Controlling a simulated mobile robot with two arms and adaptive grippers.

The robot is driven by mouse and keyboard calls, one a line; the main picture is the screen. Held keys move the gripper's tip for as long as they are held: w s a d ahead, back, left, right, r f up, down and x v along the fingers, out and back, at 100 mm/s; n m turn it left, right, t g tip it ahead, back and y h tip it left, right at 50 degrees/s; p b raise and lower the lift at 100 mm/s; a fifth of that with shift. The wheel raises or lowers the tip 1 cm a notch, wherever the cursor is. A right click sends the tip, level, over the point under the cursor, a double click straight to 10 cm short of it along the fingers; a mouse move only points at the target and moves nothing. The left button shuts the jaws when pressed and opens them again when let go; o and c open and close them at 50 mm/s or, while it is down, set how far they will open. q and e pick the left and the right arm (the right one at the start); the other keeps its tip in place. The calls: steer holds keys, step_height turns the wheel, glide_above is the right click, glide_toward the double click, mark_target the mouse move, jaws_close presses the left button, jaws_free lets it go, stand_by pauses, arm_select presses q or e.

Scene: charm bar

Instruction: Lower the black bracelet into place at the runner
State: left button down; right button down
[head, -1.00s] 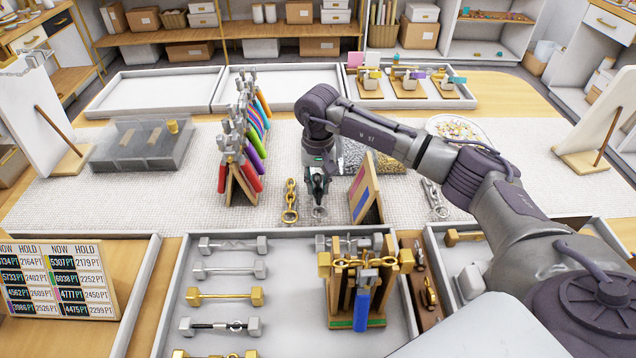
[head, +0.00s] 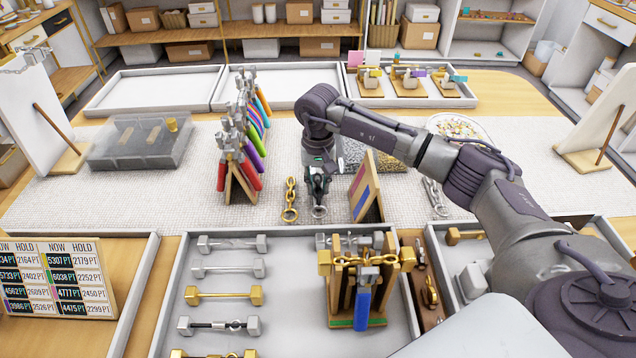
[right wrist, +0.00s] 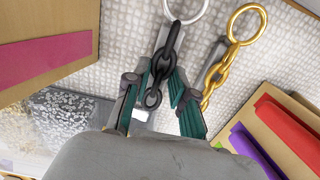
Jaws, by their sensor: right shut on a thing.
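The black bracelet (right wrist: 156,72) is a chain of dark links held in my right gripper (right wrist: 158,98). In the head view my right gripper (head: 318,178) points down at the white woven runner (head: 60,205), between the gold chain and a small wooden board. The silver ring end lies at or just above the runner; I cannot tell if it touches. A gold chain with a ring (head: 290,200) lies beside it on the runner. My left gripper is not in view.
A rack of coloured tags (head: 238,180) stands left of the gold chain. A wooden board with coloured strips (head: 367,188) stands close on the right. A silver chain (head: 435,197) lies further right. A grey tray (head: 285,237) with bar-shaped pieces is in front.

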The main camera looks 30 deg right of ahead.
steer(key=shift+f+b, duration=0.35)
steer(key=shift+b, duration=0.15)
stand_by(0.8)
steer(key=c, duration=0.9)
jaws_free()
step_height(320, 180, up, 12)
steer(key=shift+r, duration=0.1)
